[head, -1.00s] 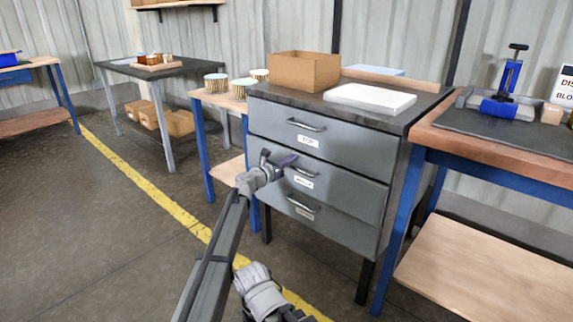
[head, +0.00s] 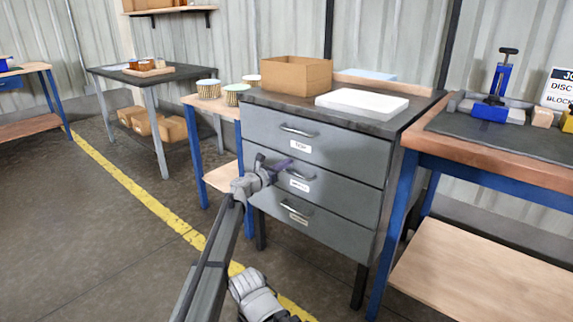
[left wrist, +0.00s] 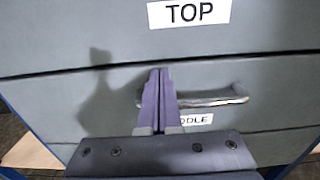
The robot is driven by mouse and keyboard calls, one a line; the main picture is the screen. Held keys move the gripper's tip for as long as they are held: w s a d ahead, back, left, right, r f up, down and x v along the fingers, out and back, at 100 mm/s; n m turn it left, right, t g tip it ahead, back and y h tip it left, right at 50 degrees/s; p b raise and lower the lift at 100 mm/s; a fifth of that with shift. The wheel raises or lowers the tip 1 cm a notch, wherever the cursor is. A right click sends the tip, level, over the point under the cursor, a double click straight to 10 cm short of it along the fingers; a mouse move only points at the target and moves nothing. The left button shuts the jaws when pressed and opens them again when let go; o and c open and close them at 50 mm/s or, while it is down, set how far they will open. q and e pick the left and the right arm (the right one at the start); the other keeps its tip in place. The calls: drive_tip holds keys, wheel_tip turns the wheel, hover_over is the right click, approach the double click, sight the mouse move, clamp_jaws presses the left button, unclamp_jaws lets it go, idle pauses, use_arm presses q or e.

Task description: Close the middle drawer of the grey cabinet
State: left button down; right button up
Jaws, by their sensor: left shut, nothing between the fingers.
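The grey cabinet (head: 365,235) stands in the centre of the head view with a top, middle and bottom drawer. The middle drawer (head: 345,200) looks about level with the others; I cannot tell if a small gap remains. Its handle (head: 302,176) and label also show in the left wrist view, the label partly hidden. My left gripper (head: 287,163) is shut and empty, its purple fingers pointing at the middle drawer's front. In the left wrist view the fingertips (left wrist: 160,72) overlap the left end of the handle (left wrist: 215,98); contact is unclear. My right gripper's fingers are not visible.
A cardboard box (head: 296,75) and a white slab (head: 362,104) lie on the cabinet top. A workbench (head: 500,155) stands close on the right. A small table with round filter cartridges (head: 208,89) stands on the left. Open floor lies left of the yellow line.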

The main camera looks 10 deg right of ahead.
use_arm(q)
drive_tip(key=v, duration=1.3)
drive_tip(key=s+a+f+m+g+y, duration=0.3)
drive_tip(key=s+a+f+m, duration=0.3)
drive_tip(key=s+f+m, duration=0.3)
drive_tip(key=s+a+f+m+g+y, duration=0.3)
drive_tip(key=s+a+f+m, duration=0.35)
drive_tip(key=s, duration=0.45)
drive_tip(key=s+a+f+m+g+y, duration=0.25)
drive_tip(key=s+a+m+y, duration=0.2)
drive_tip(key=s+a, duration=0.4)
drive_tip(key=s+a+f+m+g+y, duration=0.1)
drive_tip(key=s+a+f+m+y, duration=0.35)
drive_tip(key=s+a, duration=0.45)
drive_tip(key=s+d+r+m+g+y+p, duration=0.1)
drive_tip(key=s+d+r+m+p, duration=0.4)
drive_tip(key=d+r+p, duration=0.4)
wheel_tip(320, 180, up, 37)
drive_tip(key=p, duration=3.6)
drive_tip(key=shift+d, duration=0.45)
drive_tip(key=shift+f+n, duration=0.1)
drive_tip(key=shift+n, duration=0.15)
